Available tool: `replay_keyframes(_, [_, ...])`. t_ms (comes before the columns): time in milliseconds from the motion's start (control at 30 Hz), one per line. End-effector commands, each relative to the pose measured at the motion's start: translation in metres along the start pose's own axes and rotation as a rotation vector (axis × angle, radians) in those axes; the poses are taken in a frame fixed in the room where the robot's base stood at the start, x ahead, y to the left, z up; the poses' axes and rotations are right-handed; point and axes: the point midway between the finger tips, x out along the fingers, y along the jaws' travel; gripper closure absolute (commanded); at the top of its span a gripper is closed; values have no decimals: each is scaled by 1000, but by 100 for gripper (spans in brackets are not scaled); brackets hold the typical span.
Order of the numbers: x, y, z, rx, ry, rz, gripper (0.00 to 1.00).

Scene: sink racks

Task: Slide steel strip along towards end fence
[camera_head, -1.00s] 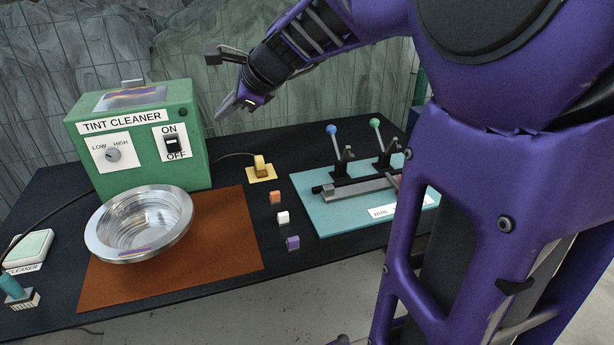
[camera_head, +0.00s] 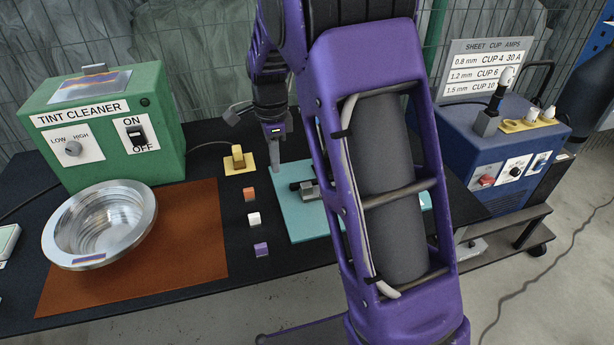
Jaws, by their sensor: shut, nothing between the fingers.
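A teal board (camera_head: 293,217) lies on the black table and carries the fixture. The left end of a grey metal piece (camera_head: 309,190), which looks like the steel strip or the block at its end, shows on the board beside a short black bar end (camera_head: 295,186). My purple arm hides the rest of the strip, the clamps and any end fence. My gripper (camera_head: 276,152) points down, shut and empty, above the board's back left corner. It appears apart from the strip.
A green tint cleaner box (camera_head: 105,135) and a shiny metal bowl (camera_head: 100,222) on a brown mat (camera_head: 190,255) stand left. A blue welding unit (camera_head: 510,150) stands right.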

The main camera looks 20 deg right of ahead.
Motion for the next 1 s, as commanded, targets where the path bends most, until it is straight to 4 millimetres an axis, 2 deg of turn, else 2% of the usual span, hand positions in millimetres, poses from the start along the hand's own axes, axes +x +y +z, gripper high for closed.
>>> replay_keyframes(267, [21, 2, -1, -4, 6, 25, 100])
replay_keyframes(700, [110, 5, -2, -3, 6, 26, 100])
replay_keyframes(800, [106, 3, -21, 0, 5, 22, 100])
replay_keyframes(1000, [106, 3, -38, -2, 5, 22, 100])
